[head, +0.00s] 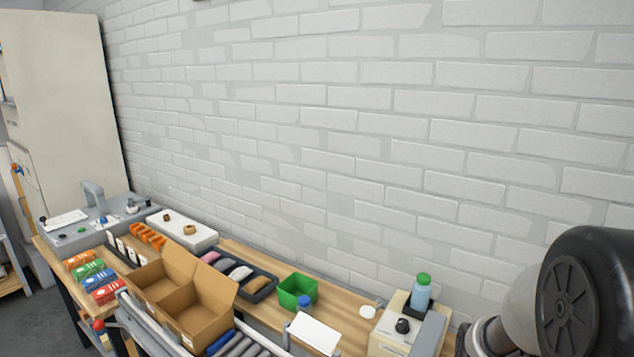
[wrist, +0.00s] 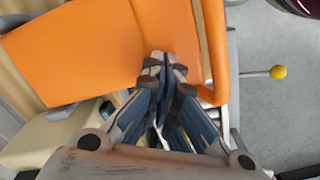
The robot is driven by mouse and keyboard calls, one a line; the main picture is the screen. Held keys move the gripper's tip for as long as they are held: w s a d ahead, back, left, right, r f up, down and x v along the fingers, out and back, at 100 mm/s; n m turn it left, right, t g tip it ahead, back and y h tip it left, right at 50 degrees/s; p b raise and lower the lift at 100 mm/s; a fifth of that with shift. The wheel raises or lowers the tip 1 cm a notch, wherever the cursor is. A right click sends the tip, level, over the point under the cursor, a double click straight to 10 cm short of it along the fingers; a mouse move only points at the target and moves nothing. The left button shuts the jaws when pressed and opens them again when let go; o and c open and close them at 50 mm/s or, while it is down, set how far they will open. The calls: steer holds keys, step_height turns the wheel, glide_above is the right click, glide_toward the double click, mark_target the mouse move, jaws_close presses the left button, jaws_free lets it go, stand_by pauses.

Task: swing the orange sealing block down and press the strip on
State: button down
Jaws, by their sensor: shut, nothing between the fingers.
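The orange sealing block (wrist: 85,50) fills the upper left of the wrist view as a broad flat orange surface, with a narrower orange edge running down its right side. My gripper (wrist: 165,68) is shut and empty. Its fingertips overlap the lower right part of the orange surface; I cannot tell whether they touch it. I cannot make out the strip in either view. The head view shows neither my gripper nor the orange block, only part of my arm at the lower right.
In the wrist view, a yellow knob (wrist: 279,72) on a thin rod sticks out right, over grey floor. A cream body (wrist: 50,135) lies below the block. In the head view, the bench holds an open cardboard box (head: 205,325), a green bin (head: 296,293) and a bottle (head: 421,294).

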steer(key=shift+r+p, duration=2.45)
steer(key=shift+r, duration=0.8)
steer(key=s+a+r+m+t+b, duration=0.1)
steer(key=s+a+r+m+t, duration=0.1)
steer(key=s+a+r, duration=0.3)
steer(key=s+a+r+m+t+b, duration=0.1)
steer(key=s+a+r+m+t, duration=0.1)
steer(key=s+a+r, duration=0.3)
steer(key=s+r+m, duration=0.1)
steer(key=s+r, duration=0.2)
steer(key=r, duration=0.3)
steer(key=shift+s+a+r+t+b, duration=0.3)
steer(key=shift+a+b, duration=0.1)
steer(key=shift+d, duration=0.1)
